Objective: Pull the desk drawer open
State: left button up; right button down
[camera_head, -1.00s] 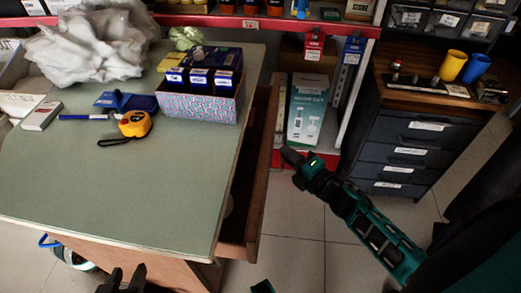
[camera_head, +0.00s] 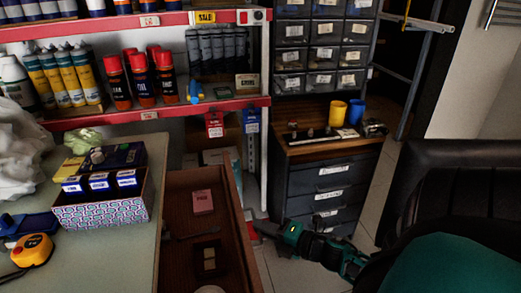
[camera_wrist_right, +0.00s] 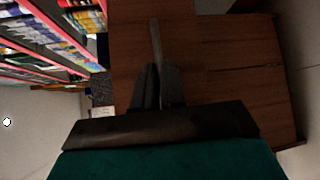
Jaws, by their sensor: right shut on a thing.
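The desk drawer (camera_head: 180,218) stands pulled out from the right side of the green-topped desk (camera_head: 112,262), its inside showing. A small red box (camera_head: 203,201) and a dark tray with small light pieces (camera_head: 208,257) lie in it. My right gripper (camera_head: 264,229) is at the outer face of the drawer front. In the right wrist view my right gripper (camera_wrist_right: 157,78) is shut on a thin grey handle (camera_wrist_right: 155,38) against the brown wooden drawer front (camera_wrist_right: 215,55). My left gripper is out of view.
A dark drawer cabinet (camera_head: 325,185) with yellow and blue cups (camera_head: 337,113) stands to the right. Red-edged shelves (camera_head: 150,123) with bottles are behind. Tiled floor shows between drawer and cabinet.

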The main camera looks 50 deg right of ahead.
jog(key=c, duration=1.2)
grip_release()
jog(key=p+v, duration=0.2)
jog(key=v, duration=1.1)
